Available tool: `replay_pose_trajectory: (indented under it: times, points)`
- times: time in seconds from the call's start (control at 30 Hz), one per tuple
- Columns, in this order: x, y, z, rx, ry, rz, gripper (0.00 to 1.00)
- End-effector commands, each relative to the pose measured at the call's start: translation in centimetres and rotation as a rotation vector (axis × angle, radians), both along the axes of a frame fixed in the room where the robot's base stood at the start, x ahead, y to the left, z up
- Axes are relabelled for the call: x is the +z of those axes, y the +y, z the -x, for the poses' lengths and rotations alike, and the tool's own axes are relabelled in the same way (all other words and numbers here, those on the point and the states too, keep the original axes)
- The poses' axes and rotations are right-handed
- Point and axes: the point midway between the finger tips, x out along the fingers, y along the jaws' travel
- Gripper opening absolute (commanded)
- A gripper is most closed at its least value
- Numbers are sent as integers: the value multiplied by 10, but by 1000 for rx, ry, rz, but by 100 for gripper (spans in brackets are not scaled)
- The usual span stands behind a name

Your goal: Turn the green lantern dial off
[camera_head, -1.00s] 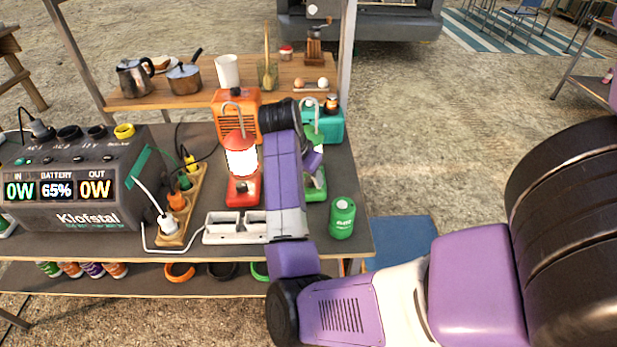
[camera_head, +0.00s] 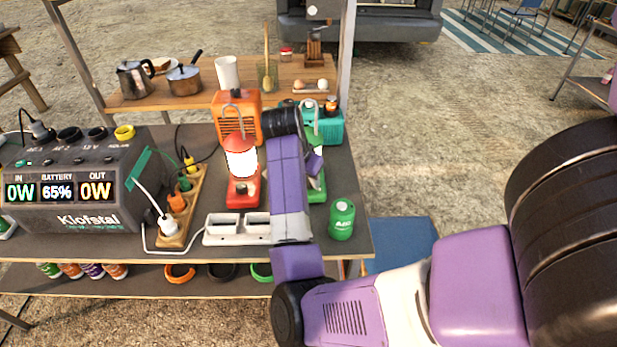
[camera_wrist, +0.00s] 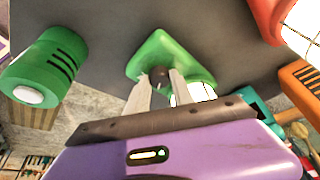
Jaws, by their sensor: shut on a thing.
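The green lantern (camera_head: 316,191) stands upright on the dark table, mostly hidden behind my arm in the head view. In the wrist view its green base (camera_wrist: 172,52) is near the middle, with its pale, bright globe (camera_wrist: 200,92) partly hidden by a finger. A small dark dial (camera_wrist: 158,73) sits on the base. My gripper (camera_wrist: 159,78) is shut on the dial, one pale finger on each side of it. The dial's exact angle is hard to tell.
A lit red lantern (camera_head: 242,160) stands left of my arm. A green canister (camera_head: 342,219) stands to the right near the table's front edge. An orange box (camera_head: 224,103) and a teal box (camera_head: 331,127) are behind. A white socket strip (camera_head: 222,230) lies in front.

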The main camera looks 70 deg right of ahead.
Motion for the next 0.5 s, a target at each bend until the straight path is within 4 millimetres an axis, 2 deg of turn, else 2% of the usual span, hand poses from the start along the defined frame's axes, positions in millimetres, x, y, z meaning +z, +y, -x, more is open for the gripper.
replay_pose_trajectory:
  times: [0.27,0.5]
  points:
    - [5,0,3,158,4,1,0]
    - [7,0,5,379,5,-1,0]
